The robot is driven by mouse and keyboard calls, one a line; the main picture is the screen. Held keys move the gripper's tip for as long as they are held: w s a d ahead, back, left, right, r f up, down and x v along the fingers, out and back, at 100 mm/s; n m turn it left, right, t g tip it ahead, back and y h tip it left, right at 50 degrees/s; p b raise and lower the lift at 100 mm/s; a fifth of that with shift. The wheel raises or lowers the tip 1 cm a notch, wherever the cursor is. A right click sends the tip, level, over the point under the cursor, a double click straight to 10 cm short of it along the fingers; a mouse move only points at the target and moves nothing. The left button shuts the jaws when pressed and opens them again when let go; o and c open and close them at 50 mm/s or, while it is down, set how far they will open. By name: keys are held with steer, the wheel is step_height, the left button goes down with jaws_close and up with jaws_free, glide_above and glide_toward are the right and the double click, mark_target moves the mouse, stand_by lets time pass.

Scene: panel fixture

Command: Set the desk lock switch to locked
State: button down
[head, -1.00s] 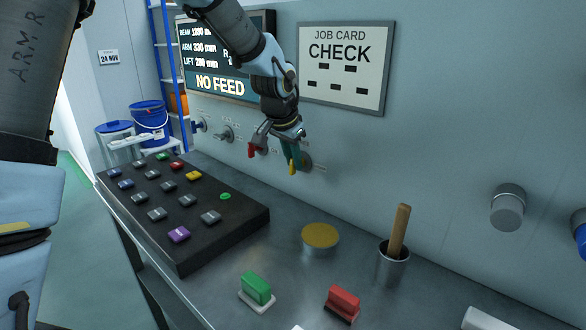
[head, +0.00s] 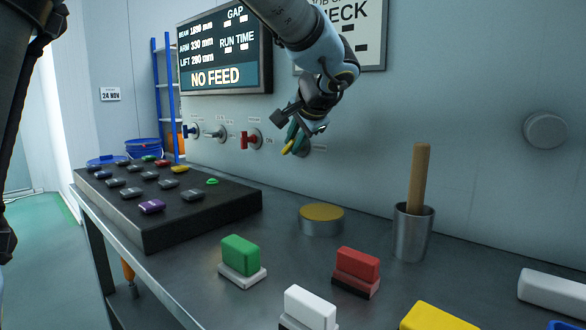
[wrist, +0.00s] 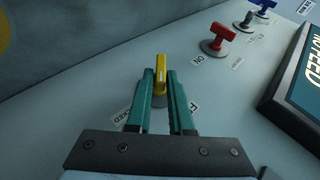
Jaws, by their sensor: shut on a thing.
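My gripper (wrist: 160,78) is shut on the yellow handle (wrist: 160,66) of a wall switch, with its two teal fingers on either side. The handle runs almost straight up in the wrist view, above a grey hub (wrist: 159,100). A label ending "OCKED" (wrist: 128,112) lies left of the fingers; another label (wrist: 195,112), starting with "F", is partly hidden on the right. In the head view my gripper (head: 293,137) is at the wall, with the yellow tip (head: 288,147) showing and the round switch base (head: 305,150) partly covered. I cannot tell which setting the handle marks.
A red switch (head: 250,139), a grey one (head: 218,134) and a blue one (head: 191,131) are on the wall to the left. The screen (head: 226,50) reads NO FEED. Below are a button panel (head: 165,215), a yellow-topped disc (head: 321,213) and a metal cup (head: 413,232).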

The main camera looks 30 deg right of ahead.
steer(key=m+t+b, duration=0.1)
steer(key=t+b, duration=0.1)
steer(key=b, duration=0.4)
steer(key=f+t+b, duration=0.1)
steer(key=t+b, duration=0.2)
steer(key=b, duration=0.3)
steer(key=f+m+t+b, duration=0.1)
steer(key=t+b, duration=0.2)
steer(key=b, duration=0.3)
steer(key=shift+s+m+y+b, duration=0.3)
steer(key=shift+b, duration=0.05)
steer(key=shift+r, duration=0.15)
steer(key=c, duration=0.9)
jaws_free()
steer(key=shift+d, duration=0.1)
steer(key=shift+r, duration=0.1)
